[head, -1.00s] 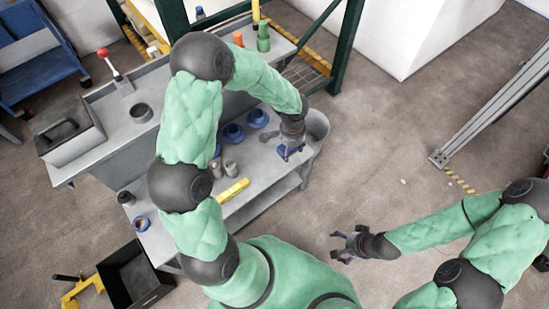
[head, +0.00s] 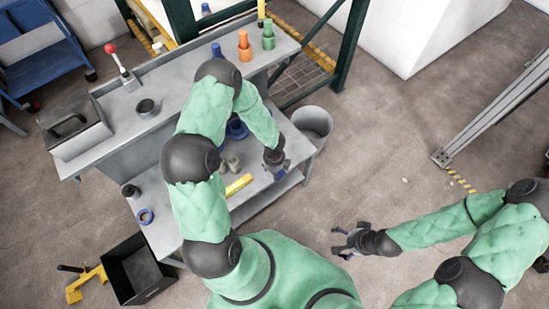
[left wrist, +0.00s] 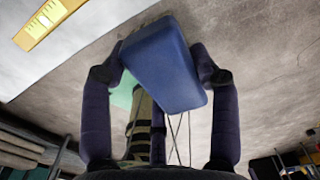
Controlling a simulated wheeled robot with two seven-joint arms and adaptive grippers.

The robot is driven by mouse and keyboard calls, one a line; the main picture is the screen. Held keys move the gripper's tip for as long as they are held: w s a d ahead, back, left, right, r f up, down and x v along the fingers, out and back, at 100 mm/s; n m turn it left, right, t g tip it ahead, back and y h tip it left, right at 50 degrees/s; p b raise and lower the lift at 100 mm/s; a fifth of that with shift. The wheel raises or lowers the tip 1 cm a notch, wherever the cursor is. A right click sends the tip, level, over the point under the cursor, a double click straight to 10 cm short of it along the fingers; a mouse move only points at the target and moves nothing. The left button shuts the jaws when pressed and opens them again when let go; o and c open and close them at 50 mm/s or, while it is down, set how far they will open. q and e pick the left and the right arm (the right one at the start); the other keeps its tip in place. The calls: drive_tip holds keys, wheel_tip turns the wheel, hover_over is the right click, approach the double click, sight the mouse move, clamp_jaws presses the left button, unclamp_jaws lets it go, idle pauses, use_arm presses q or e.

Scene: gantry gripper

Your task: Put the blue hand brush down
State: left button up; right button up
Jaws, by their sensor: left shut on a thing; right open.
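In the head view my left gripper (head: 277,172) is at the right front part of the grey workbench (head: 262,200), to the right of a yellow spirit level. The brush is mostly hidden there, and I cannot tell whether it touches the bench top. My right gripper (head: 345,243) is open and empty over the floor, right of the bench.
The yellow level (head: 238,185) lies on the lower bench top, near two small grey cylinders (head: 228,164) and a blue round part (head: 237,129). A grey bin (head: 312,121) stands off the bench's right end. Orange (head: 244,47) and green (head: 268,36) bottles stand on the raised shelf.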

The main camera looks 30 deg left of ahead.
use_arm(q)
drive_tip(key=w+a+f+b, duration=0.1)
drive_tip(key=w+a+f, duration=0.1)
drive_tip(key=w+f, duration=0.1)
drive_tip(key=w+a+f+b, duration=0.1)
drive_tip(key=w+a+f, duration=0.1)
drive_tip(key=w+f, duration=0.1)
drive_tip(key=w+a+f+b, duration=0.1)
drive_tip(key=w+a+f, duration=0.2)
drive_tip(key=w, duration=0.2)
drive_tip(key=shift+w+f, duration=0.15)
drive_tip(key=shift+f, duration=0.1)
drive_tip(key=shift+w+a+f+b, duration=0.1)
drive_tip(key=shift+f+b, duration=0.85)
drive_tip(key=shift+f, duration=0.65)
drive_tip(key=shift+f, duration=0.2)
drive_tip(key=o, duration=1.3)
